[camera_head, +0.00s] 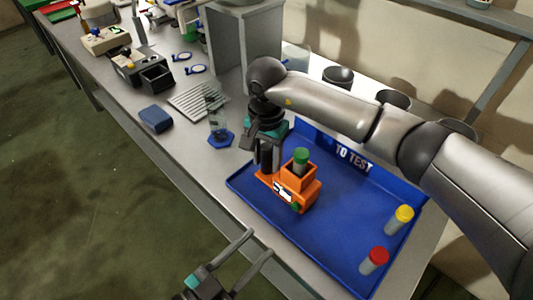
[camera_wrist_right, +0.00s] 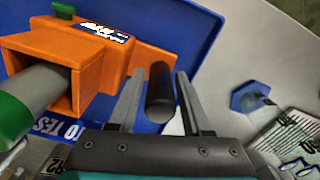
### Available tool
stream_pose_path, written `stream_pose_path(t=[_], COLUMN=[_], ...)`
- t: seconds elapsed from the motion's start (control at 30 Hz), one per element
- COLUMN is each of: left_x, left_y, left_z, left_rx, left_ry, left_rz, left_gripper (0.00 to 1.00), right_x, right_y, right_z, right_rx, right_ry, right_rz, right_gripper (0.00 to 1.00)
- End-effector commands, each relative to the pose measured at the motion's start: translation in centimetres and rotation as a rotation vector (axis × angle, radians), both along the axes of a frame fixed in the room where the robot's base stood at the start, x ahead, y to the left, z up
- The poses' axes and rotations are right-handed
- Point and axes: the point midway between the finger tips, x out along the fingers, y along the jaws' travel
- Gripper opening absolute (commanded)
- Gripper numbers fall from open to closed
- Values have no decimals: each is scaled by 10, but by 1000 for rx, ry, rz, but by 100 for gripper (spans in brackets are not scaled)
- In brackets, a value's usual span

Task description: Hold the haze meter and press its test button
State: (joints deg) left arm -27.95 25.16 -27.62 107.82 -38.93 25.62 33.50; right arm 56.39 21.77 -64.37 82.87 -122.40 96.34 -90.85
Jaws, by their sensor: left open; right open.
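The orange haze meter (camera_head: 309,197) stands on the blue tray, with a green-capped vial (camera_head: 301,157) in its top well. Its green button (camera_head: 296,207) is on the side near the tray's front edge; the button also shows in the right wrist view (camera_wrist_right: 63,8). A dark upright handle (camera_wrist_right: 160,98) rises from the meter's left end. My right gripper (camera_head: 266,160) is open, with its fingers on either side of the handle; a gap shows on at least one side. My left gripper (camera_head: 260,243) is open and empty, low in front of the table edge.
The blue tray (camera_head: 250,190), marked TO TEST, also holds a yellow-capped vial (camera_head: 399,219) and a red-capped vial (camera_head: 374,261) at the right. A glass vessel on a blue hexagonal base (camera_head: 221,140) stands left of the tray. My right arm spans above the tray's back.

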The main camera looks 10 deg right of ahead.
Motion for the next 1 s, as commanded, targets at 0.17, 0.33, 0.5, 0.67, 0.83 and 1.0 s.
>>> stream_pose_path(t=[0.17, 0.33, 0.5, 0.67, 0.83, 1.0], left_x=[0, 0, 0, 0, 0, 0], left_y=[0, 0, 0, 0, 0, 0], left_z=[0, 0, 0, 0, 0, 0], left_rx=[0, 0, 0, 0, 0, 0], left_ry=[0, 0, 0, 0, 0, 0], left_rz=[0, 0, 0, 0, 0, 0], left_gripper=[50, 50, 50, 50, 50, 50], right_x=[0, 0, 0, 0, 0, 0], right_y=[0, 0, 0, 0, 0, 0], right_z=[0, 0, 0, 1, 1, 1], right_rx=[1, 1, 1, 1, 1, 1], right_ry=[1, 1, 1, 1, 1, 0], right_rz=[0, 0, 0, 0, 0, 0], right_gripper=[42, 23, 4, 0, 0, 21])
